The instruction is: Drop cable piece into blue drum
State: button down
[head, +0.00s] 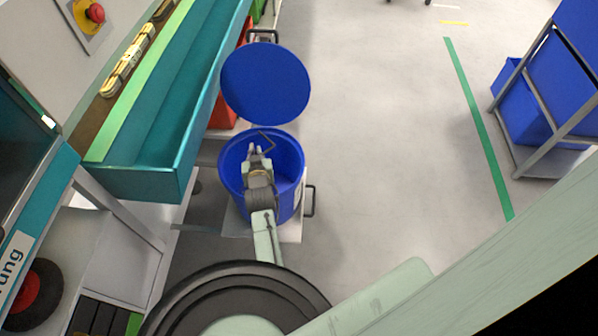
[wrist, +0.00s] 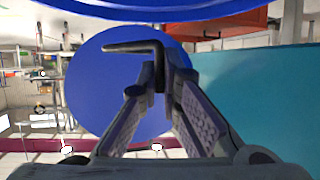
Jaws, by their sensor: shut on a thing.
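My gripper (head: 257,152) is over the drum's opening in the head view. It is shut on a dark, bent cable piece (head: 267,138). In the wrist view, my gripper (wrist: 158,75) has its fingertips together on the cable piece (wrist: 130,46), whose bent end points left. The blue lid (wrist: 85,85) shows behind it. My gripper and arm hide part of the drum's inside.
A teal machine trough (head: 165,165) runs along the left of the drum. A red bin (head: 226,113) is behind the drum. A rack with blue bins (head: 525,105) stands at the right. The grey floor (head: 390,150) between them is clear.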

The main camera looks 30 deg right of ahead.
notch_tip(320, 180, down, 6)
jog(key=b, duration=0.3)
jog(key=shift+s+r, duration=0.1)
jog(key=shift+r, duration=0.05)
jog(key=c, duration=1.7)
grip_release()
notch_tip(320, 180, up, 10)
